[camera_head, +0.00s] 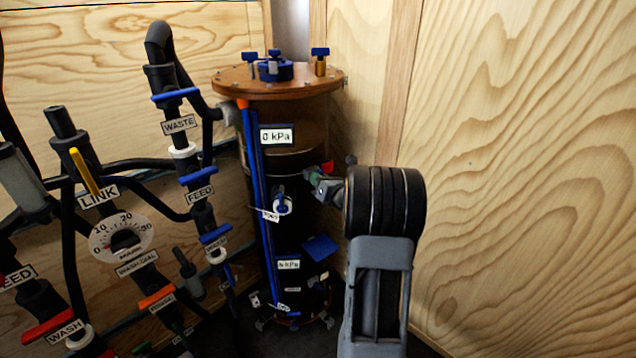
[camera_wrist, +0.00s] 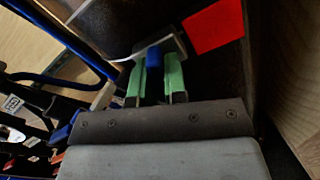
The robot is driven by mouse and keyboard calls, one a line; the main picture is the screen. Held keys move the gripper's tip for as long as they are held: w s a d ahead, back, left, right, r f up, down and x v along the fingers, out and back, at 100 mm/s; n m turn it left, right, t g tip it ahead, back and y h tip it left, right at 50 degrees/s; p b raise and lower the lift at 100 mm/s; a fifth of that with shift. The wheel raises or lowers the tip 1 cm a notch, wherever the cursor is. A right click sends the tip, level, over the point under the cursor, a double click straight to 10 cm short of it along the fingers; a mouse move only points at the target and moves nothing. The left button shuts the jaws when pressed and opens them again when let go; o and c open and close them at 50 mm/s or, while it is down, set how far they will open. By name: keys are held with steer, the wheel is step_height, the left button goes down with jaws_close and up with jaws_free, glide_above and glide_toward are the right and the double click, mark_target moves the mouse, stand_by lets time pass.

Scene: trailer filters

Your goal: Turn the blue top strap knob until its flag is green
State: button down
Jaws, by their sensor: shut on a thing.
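The blue top strap knob (camera_wrist: 153,57) shows in the wrist view between the green fingers of my gripper (camera_wrist: 155,75). The gripper is shut on it. A red flag (camera_wrist: 214,26) sticks out to the right of the knob. In the head view my gripper (camera_head: 316,181) reaches from the right to the upper side of the dark filter column (camera_head: 316,122), and the red flag (camera_head: 328,167) shows just above it. The knob is hidden there behind the gripper. No green shows on the flag.
A lower blue flag or plate (camera_head: 320,247) sticks out of the column. Pipes with labelled valves and a wash dial (camera_head: 122,240) stand at the left. The column lid (camera_head: 290,92) carries several blue knobs. A wooden wall (camera_head: 520,180) lies at the right.

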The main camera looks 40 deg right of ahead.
steer(key=shift+m+b, duration=1.6)
steer(key=shift+m, duration=0.9)
steer(key=c, duration=1.2)
jaws_free()
steer(key=shift+o, duration=0.2)
steer(key=shift+s, duration=0.15)
steer(key=s, duration=1.3)
steer(key=shift+s, duration=0.3)
